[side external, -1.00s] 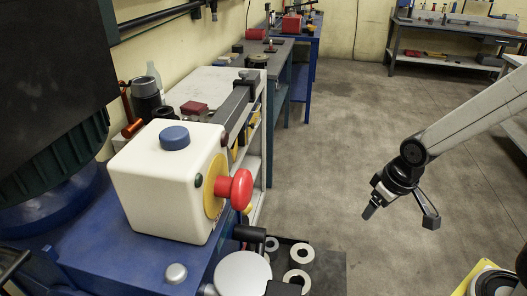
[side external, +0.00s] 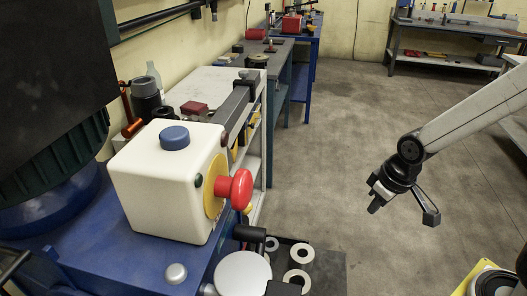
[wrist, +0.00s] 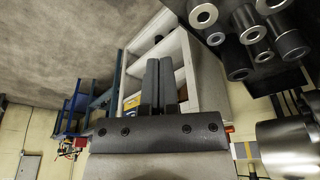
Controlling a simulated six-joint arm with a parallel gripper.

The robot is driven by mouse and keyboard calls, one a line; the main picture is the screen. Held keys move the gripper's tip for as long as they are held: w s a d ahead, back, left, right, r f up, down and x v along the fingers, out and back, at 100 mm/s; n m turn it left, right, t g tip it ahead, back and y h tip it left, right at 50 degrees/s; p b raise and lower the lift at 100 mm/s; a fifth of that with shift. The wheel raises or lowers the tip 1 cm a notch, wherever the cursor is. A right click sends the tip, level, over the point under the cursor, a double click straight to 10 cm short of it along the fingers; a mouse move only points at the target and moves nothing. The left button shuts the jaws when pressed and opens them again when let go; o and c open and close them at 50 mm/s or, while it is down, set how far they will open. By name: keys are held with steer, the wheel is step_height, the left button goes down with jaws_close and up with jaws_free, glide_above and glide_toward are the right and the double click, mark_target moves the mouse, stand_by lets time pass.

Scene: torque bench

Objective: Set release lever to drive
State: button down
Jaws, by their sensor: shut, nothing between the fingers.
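In the side view, a white box (side external: 165,190) with a blue knob (side external: 174,138) on top and a red mushroom button (side external: 240,189) on a yellow plate stands on a blue bench. A short black handle (side external: 249,234) sticks out below the box, beside a round pale disc (side external: 242,273). I cannot tell for sure which part is the release lever, nor its setting. My gripper (side external: 374,207) hangs in free air to the right of the box, well apart from it. In the wrist view my gripper (wrist: 160,85) shows two dark fingers side by side, shut and empty.
Metal rings (side external: 301,253) lie in a dark tray low beside the bench. A dark motor-like body (side external: 50,160) stands at the left. Several dark cylinders (wrist: 245,25) show at the wrist view's upper right. Open floor (side external: 320,150) lies between the bench and my arm.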

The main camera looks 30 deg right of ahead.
steer(key=a+r+n+g+y, duration=0.1)
steer(key=a+r+n+y, duration=0.1)
steer(key=a+r+n, duration=0.45)
steer(key=a+r+n+g+y, duration=0.15)
steer(key=a+r+n, duration=0.25)
steer(key=a+n, duration=0.5)
steer(key=s+a+r+n+g+y, duration=0.2)
steer(key=s+a+r+n+y, duration=0.2)
steer(key=a+r+n, duration=0.6)
steer(key=s+a+n, duration=0.1)
steer(key=s+n, duration=0.1)
steer(key=n, duration=0.1)
steer(key=shift+a+r, duration=0.2)
steer(key=shift+r, duration=0.1)
steer(key=shift+x, duration=5)
